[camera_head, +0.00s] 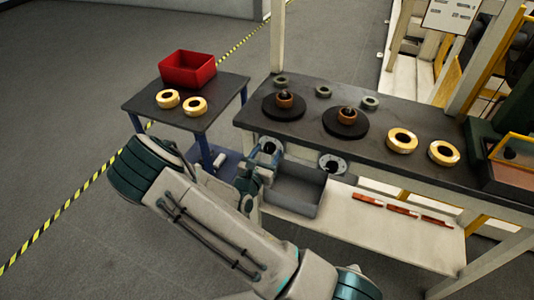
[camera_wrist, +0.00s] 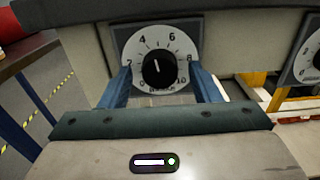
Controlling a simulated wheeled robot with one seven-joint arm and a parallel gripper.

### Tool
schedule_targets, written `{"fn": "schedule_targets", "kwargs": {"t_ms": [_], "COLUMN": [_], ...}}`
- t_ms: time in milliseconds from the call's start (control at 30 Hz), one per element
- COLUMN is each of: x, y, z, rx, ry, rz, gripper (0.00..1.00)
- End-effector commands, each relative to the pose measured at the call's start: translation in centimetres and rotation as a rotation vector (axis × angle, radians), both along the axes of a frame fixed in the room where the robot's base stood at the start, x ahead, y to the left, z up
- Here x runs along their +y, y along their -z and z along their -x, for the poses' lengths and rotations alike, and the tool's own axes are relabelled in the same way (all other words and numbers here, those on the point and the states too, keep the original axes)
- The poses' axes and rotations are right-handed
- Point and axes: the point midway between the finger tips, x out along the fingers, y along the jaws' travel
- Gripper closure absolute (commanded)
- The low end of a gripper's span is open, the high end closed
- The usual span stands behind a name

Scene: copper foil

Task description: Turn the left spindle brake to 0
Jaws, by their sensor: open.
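The left spindle brake is a black knob (camera_wrist: 159,70) on a pale round dial (camera_wrist: 178,46), fixed to the front of the dark workbench. Its white mark points up and slightly left, between 4 and 6. The lower dial figures are partly hard to read. My gripper (camera_wrist: 162,88) is open, with one blue finger on each side of the knob. I cannot tell whether the fingers touch it. In the head view my gripper (camera_head: 262,160) is at the bench's front, partly covering the left dial (camera_head: 268,146). The right dial (camera_head: 332,165) is to its right.
The workbench (camera_head: 235,115) carries two dark spindle discs, copper rolls and grey rings. A grey bin (camera_head: 297,190) sits just below the dials. A side table (camera_head: 150,87) with a red box (camera_head: 187,69) stands left. Red strips (camera_head: 401,208) lie on the lower shelf.

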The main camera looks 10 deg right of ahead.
Motion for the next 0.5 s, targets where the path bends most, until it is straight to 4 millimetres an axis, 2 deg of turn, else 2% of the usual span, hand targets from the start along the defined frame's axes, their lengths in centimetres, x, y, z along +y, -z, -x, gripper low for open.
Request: {"fn": "schedule_targets", "kwargs": {"t_ms": [167,300,333,500], "x": [-0.01,-0.01,-0.02,0.00], "y": [0.00,0.00,0.00,-0.01], "z": [0.01,0.01,0.01,0.02], "rx": [0.000,0.000,0.000,0.002], "ry": [0.000,0.000,0.000,0.000], "rz": [0.000,0.000,0.000,0.002], "gripper": [0.43,0.82,0.88,0.88]}}
